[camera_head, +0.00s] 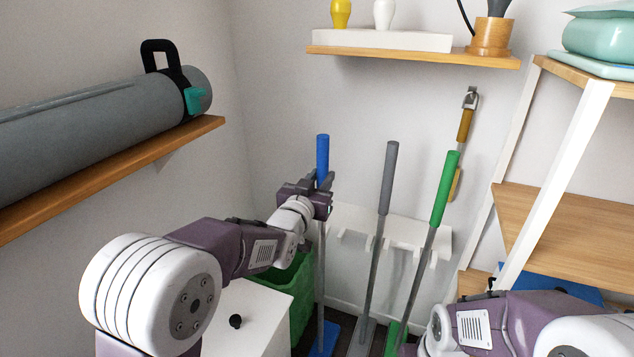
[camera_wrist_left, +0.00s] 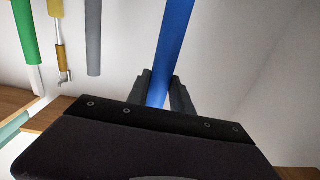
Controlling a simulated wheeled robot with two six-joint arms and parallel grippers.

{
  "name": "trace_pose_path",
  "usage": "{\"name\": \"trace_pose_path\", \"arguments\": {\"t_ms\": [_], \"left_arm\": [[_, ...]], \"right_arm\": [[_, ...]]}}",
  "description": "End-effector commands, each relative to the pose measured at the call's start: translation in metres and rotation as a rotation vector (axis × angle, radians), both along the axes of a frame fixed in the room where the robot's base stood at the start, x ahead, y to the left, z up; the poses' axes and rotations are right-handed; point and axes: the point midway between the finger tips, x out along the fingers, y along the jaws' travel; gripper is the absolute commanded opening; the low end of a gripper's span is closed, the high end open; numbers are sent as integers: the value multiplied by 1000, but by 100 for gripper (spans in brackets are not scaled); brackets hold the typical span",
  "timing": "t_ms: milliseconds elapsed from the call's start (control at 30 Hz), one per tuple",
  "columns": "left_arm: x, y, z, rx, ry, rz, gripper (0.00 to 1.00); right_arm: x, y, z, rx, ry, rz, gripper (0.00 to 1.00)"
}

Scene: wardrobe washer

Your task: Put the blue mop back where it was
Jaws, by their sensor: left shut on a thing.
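The blue mop (camera_head: 322,150) stands nearly upright in the head view, its blue handle at the top and its blue head (camera_head: 325,338) low near the floor. My left gripper (camera_head: 322,184) is shut on the mop near the lower end of its blue handle. In the left wrist view the blue handle (camera_wrist_left: 172,50) runs up from between the fingers (camera_wrist_left: 160,92). A white wall rack (camera_head: 400,228) with hooks is just right of the mop. My right arm shows at the lower right; its gripper fingers cannot be made out.
A grey mop (camera_head: 390,165) and a green mop (camera_head: 445,185) stand at the rack, right of the blue mop. A green bin (camera_head: 298,295) and a white cabinet (camera_head: 250,318) are below my left arm. A wooden shelf unit (camera_head: 560,215) stands at the right.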

Motion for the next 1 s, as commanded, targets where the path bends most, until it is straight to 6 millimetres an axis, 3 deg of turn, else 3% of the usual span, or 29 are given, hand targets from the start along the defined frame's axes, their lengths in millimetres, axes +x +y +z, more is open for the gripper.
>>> {"name": "trace_pose_path", "arguments": {"t_ms": [367,1000], "left_arm": [[35,-12,-7,-1,-5,0,0],[93,-30,-8,-3,-6,0,0]], "right_arm": [[0,0,3,0,0,0,36],[0,0,28,0,0,0,36]]}}
